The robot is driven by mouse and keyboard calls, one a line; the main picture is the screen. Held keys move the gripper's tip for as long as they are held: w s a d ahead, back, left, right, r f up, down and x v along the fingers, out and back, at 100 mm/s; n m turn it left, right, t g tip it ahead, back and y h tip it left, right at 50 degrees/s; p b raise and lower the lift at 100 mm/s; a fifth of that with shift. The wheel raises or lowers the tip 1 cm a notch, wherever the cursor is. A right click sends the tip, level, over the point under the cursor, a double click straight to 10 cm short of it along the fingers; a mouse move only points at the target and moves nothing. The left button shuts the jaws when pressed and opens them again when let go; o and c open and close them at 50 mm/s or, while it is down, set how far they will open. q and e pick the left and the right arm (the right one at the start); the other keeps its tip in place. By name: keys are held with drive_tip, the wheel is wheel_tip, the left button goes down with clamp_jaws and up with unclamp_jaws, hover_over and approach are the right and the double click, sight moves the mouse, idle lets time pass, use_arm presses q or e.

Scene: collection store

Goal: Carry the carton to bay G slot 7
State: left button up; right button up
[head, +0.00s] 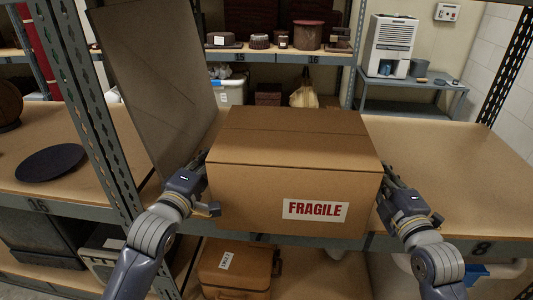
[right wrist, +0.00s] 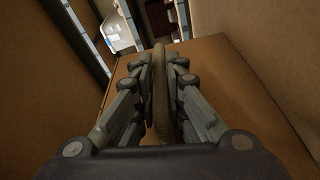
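A closed brown cardboard carton (head: 290,150) with a FRAGILE label is upright in the middle of the head view, over the shelf board. Its lower front edge overlaps the shelf's front rail near a mostly hidden tag, so I cannot tell whether it rests on the board. My left gripper (head: 207,182) is against or close beside its left side; its fingers are mostly hidden. My right gripper (head: 388,182) is at its right side. In the right wrist view its fingers (right wrist: 160,85) are together, with a narrow brown strip between them that I cannot identify.
A tall flat brown board (head: 155,75) stands close left of the carton, beside a perforated upright (head: 92,110). The shelf board right of the carton, above tag 8 (head: 481,248), is clear. A brown case (head: 238,268) sits below. Several small objects line the back shelf.

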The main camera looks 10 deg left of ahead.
use_arm(q)
drive_tip(key=shift+o, duration=1.3)
drive_tip(key=shift+r, duration=0.15)
use_arm(e)
drive_tip(key=shift+o, duration=1.3)
drive_tip(key=shift+r, duration=0.15)
use_arm(q)
drive_tip(key=shift+s, duration=0.1)
use_arm(e)
drive_tip(key=shift+s, duration=0.1)
use_arm(q)
drive_tip(key=s+a, duration=0.1)
drive_tip(key=s, duration=0.6)
drive_tip(key=shift+s+r, duration=0.15)
drive_tip(key=shift+s, duration=0.25)
use_arm(e)
drive_tip(key=v, duration=1.2)
use_arm(q)
drive_tip(key=o, duration=0.9)
drive_tip(key=shift+a, duration=0.15)
drive_tip(key=shift+a+p, duration=0.75)
drive_tip(key=shift+a, duration=2.95)
use_arm(e)
drive_tip(key=shift+r, duration=0.65)
